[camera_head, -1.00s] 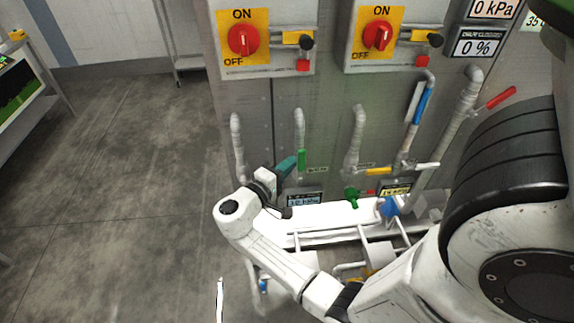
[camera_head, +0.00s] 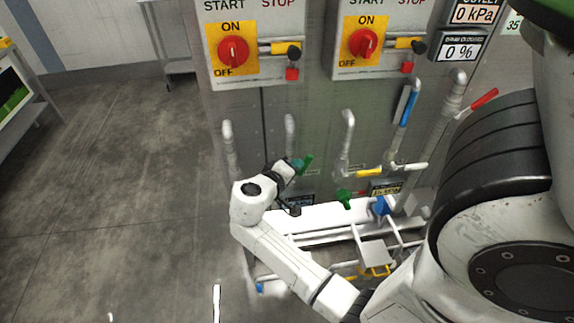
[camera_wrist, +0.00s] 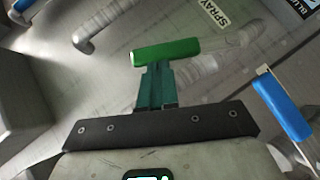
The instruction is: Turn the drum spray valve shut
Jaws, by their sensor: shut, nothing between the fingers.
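The drum spray valve has a green lever handle (camera_wrist: 165,51), close beside the SPRAY label (camera_wrist: 216,14) in the wrist view. In the head view the handle (camera_head: 307,162) is tilted, its upper end leaning right, by the foot of a grey pipe (camera_head: 290,130). My gripper (camera_wrist: 155,72) has teal fingers, shut together and empty. Their tips meet the near side of the handle in the wrist view and seem to touch it. In the head view my gripper (camera_head: 297,166) is just left of the handle. The valve body is mostly hidden.
Right of the valve are a yellow handle (camera_head: 369,173), another green handle (camera_head: 344,199), a blue valve (camera_head: 381,206) and a long blue lever (camera_wrist: 282,108). White pipework lies below. Two red rotary switches (camera_head: 233,51) are above. Open floor (camera_head: 110,190) lies left.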

